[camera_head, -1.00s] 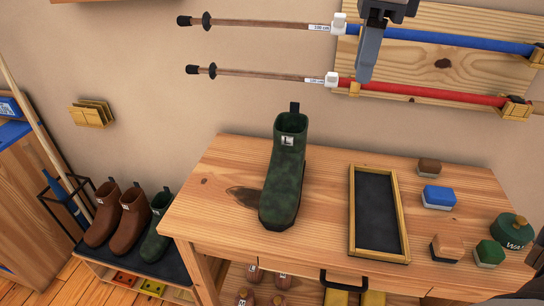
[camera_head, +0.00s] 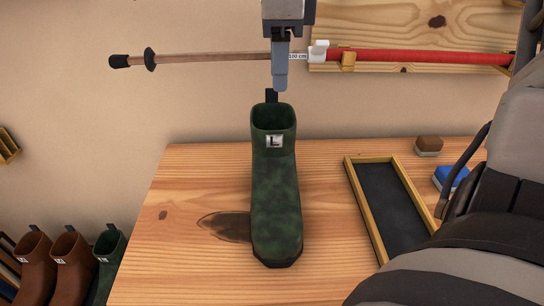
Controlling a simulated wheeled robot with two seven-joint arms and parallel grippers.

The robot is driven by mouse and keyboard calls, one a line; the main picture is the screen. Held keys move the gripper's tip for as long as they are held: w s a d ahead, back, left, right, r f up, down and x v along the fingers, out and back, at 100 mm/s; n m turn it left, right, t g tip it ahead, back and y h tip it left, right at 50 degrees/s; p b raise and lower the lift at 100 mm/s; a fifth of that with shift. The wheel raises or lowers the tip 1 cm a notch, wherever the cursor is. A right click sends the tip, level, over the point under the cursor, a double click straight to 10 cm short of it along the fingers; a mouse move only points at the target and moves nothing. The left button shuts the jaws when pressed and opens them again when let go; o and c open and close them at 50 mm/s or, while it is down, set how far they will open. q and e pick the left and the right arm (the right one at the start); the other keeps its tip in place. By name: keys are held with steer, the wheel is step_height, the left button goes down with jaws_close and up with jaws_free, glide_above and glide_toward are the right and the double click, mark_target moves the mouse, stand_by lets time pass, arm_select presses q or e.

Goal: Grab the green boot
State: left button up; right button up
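The green boot (camera_head: 275,200) stands upright on the wooden table, toe toward me. It has a black pull tab at the back of its opening and a white label marked "L" on the shaft. My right gripper (camera_head: 280,85) points down from the top edge, just above the boot's opening and close to the pull tab. Only one finger shape shows, so its opening cannot be told; the boot stands on the table below it. A second green boot (camera_head: 106,262) stands at the lower left, partly cut off. My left gripper is not in view.
A black tray (camera_head: 392,205) with a wooden rim lies to the right. Brushes (camera_head: 428,146) sit beyond it. My arm covers the lower right. Brown boots (camera_head: 72,265) stand lower left. A red-and-wood pole (camera_head: 420,56) hangs on the wall behind.

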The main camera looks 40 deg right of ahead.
mark_target(276, 131)
step_height(276, 131, down, 12)
steer(key=shift+w+a+r, duration=0.1)
steer(key=shift+w, duration=0.05)
jaws_close()
stand_by(0.3)
steer(key=shift+r, duration=0.1)
stand_by(1.3)
